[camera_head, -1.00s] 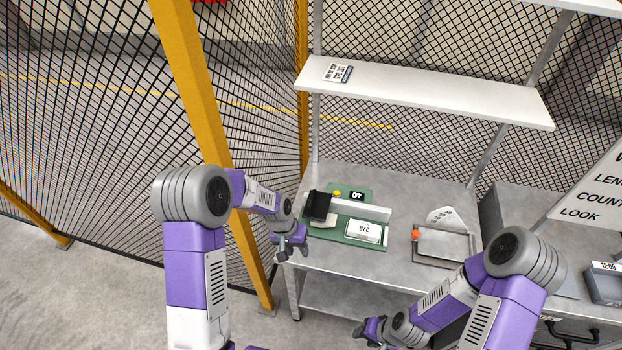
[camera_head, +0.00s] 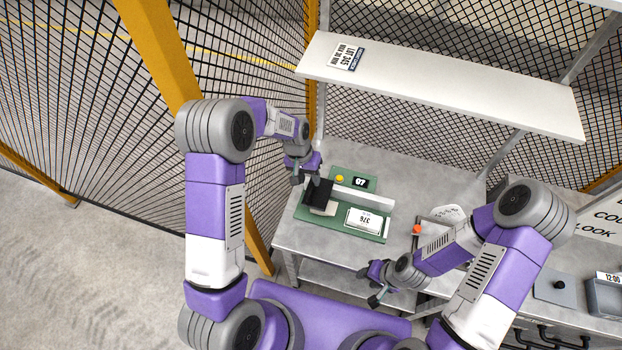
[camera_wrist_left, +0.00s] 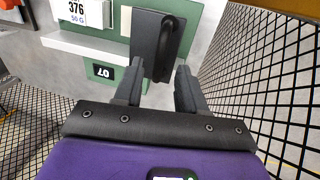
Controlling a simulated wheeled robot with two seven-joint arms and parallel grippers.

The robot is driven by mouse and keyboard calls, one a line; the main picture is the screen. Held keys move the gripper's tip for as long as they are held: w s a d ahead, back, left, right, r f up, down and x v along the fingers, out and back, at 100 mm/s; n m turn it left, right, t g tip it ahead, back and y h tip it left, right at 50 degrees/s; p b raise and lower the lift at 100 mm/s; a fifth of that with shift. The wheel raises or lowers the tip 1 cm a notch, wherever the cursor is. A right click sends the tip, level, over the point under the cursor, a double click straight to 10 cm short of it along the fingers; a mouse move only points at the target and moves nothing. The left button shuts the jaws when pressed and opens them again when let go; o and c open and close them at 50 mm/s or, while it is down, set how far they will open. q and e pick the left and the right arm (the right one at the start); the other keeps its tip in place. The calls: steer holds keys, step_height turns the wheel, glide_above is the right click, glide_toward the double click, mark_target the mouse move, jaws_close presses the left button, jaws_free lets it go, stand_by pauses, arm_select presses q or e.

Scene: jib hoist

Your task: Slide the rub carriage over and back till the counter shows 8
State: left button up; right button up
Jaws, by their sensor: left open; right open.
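The rub carriage, a black block with a bar handle (camera_head: 316,193), sits at the left end of the pale rail (camera_head: 362,197) on the green base (camera_head: 340,222). The counter (camera_head: 360,183) behind the rail reads 07; it also shows in the left wrist view (camera_wrist_left: 103,71). My left gripper (camera_head: 307,178) is open at the carriage's far-left side. In the left wrist view, the open fingers (camera_wrist_left: 159,85) point toward the carriage and its handle (camera_wrist_left: 165,48), with no grip on it. My right gripper (camera_head: 370,286) is open and empty in front of the bench.
A yellow button (camera_head: 340,178) is beside the counter. A white 376 card (camera_head: 364,220) lies on the base. A tray with an orange knob (camera_head: 416,229) is to the right, partly behind my right arm. A white shelf (camera_head: 440,88) overhangs the back; mesh fencing stands left.

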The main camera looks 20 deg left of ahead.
mark_target(312, 186)
arm_select(q)
steer(key=shift+d+f, duration=0.15)
steer(key=shift+f, duration=0.6)
steer(key=shift+d+f, duration=0.15)
steer(key=shift+f, duration=0.6)
steer(key=shift+w, duration=0.1)
jaws_close()
